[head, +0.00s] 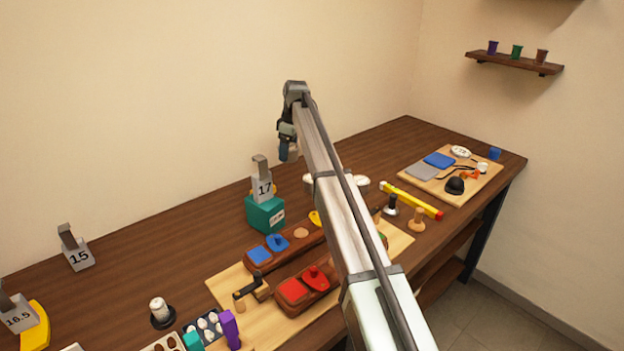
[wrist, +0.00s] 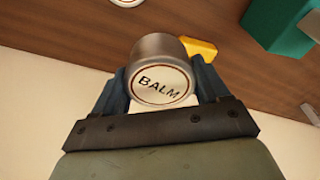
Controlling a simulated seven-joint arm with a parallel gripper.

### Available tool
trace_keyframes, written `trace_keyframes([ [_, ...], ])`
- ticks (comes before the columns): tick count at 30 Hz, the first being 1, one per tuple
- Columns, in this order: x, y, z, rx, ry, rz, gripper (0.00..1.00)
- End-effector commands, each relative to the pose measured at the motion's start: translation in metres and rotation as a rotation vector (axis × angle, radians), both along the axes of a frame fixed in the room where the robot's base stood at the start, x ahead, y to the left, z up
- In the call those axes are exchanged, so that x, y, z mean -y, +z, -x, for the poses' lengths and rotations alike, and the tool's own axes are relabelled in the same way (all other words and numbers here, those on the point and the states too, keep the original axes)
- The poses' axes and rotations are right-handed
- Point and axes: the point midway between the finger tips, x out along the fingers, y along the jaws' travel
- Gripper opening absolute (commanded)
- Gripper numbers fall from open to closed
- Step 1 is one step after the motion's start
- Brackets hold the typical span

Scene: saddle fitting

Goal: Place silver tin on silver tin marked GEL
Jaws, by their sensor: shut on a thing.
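My gripper (wrist: 160,88) is shut on a silver tin (wrist: 160,45) whose pale lid reads BALM in the wrist view. In the head view my gripper (head: 288,150) hangs above the back of the bench, left of my arm; the held tin is not clear there. A pale round top (head: 361,183) shows on the bench just right of my arm, and a smaller pale piece (head: 308,181) shows at its left side. A round pale lid (wrist: 127,2) is cut off by the top edge of the wrist view. I cannot read GEL on any of these.
A teal box (head: 265,213) with a grey 17 block (head: 262,185) stands left of my arm; the box also shows in the wrist view (wrist: 275,22). A yellow piece (wrist: 198,47) lies beyond the held tin. Wooden boards with coloured parts fill the bench front.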

Motion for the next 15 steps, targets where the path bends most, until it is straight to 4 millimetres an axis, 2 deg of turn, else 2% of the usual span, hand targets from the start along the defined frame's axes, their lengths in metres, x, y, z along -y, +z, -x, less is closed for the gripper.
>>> trace_keyframes([
  [1, 0.017, 0.003, -0.007, 0.000, -0.018, -0.001, 0.38],
  [3, 0.035, 0.007, -0.013, 0.001, -0.034, -0.003, 0.38],
  [9, 0.077, 0.017, -0.024, -0.001, -0.041, -0.003, 0.38],
  [15, 0.079, 0.021, -0.019, -0.018, 0.084, 0.005, 0.38],
])
